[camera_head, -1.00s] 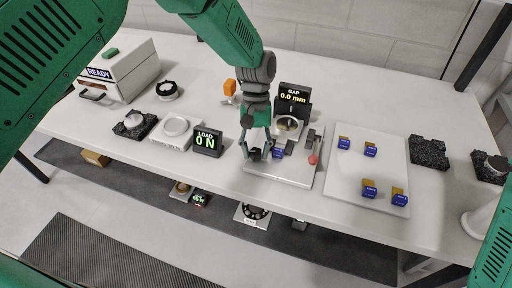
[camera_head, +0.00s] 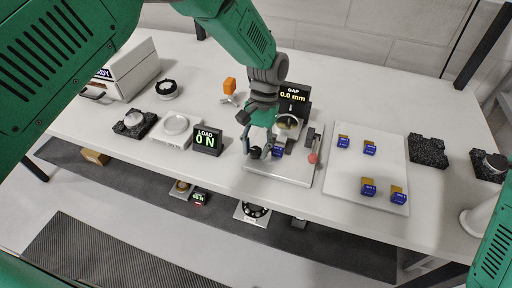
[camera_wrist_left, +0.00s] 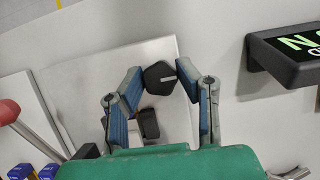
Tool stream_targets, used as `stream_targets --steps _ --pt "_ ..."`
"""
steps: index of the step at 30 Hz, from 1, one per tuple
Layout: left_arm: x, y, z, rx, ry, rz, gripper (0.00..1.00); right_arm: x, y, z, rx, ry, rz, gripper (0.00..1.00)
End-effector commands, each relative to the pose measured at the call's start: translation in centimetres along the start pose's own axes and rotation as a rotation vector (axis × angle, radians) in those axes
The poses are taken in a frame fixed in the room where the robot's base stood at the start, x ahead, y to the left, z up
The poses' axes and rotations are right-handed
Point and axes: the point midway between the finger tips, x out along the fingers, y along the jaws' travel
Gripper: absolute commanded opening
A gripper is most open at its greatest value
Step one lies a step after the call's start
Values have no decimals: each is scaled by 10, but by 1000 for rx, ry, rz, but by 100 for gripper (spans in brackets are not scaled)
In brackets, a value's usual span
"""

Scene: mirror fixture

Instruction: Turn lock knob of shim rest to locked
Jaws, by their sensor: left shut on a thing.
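The fixture is a pale metal plate (camera_head: 283,177) near the table's front edge, with a round mirror (camera_head: 288,124) standing at its back. The lock knob (camera_wrist_left: 159,77) is black with a short white mark and sits on the plate. It also shows in the head view (camera_head: 255,153) at the plate's left side. My left gripper (camera_wrist_left: 161,76) reaches down from above and is shut on the knob, one finger on each side. It also shows in the head view (camera_head: 262,148). A blue shim (camera_head: 277,152) lies just right of the gripper, partly hidden. My right gripper is out of view.
The GAP display (camera_head: 294,95) reads 0.0 mm behind the fixture. The LOAD display (camera_head: 207,141) reads 0 N to its left. A red-tipped lever (camera_head: 313,157) stands at the plate's right. A white tray (camera_head: 365,158) with several blue shims lies further right.

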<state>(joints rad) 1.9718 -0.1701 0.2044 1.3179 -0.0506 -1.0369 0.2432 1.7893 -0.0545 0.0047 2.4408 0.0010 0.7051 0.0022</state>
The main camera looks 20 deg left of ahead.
Motion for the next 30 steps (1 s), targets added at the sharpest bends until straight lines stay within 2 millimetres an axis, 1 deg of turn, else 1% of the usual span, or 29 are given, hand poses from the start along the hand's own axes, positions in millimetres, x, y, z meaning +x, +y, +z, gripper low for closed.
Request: stream_targets --steps 1,3,4,5,6,14,17,20,23,30 --pt "-5 0 -4 0 16 2 0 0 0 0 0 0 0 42" --pt "-5 0 -4 0 16 2 0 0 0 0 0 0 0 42" --pt "-5 0 -4 -1 16 2 32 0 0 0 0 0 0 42" --pt "-5 0 -4 -1 16 2 43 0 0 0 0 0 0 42" --pt "-5 0 -4 -1 15 2 49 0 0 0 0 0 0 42" --pt "-2 0 -1 -1 8 1 49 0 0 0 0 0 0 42" --pt "-6 0 -1 -1 7 1 49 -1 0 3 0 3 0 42" --pt "-17 0 -2 -2 10 2 49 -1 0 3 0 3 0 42" --pt "-35 0 -2 -2 10 2 49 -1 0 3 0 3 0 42" --pt "-87 1 -4 -2 11 1 49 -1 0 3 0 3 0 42"
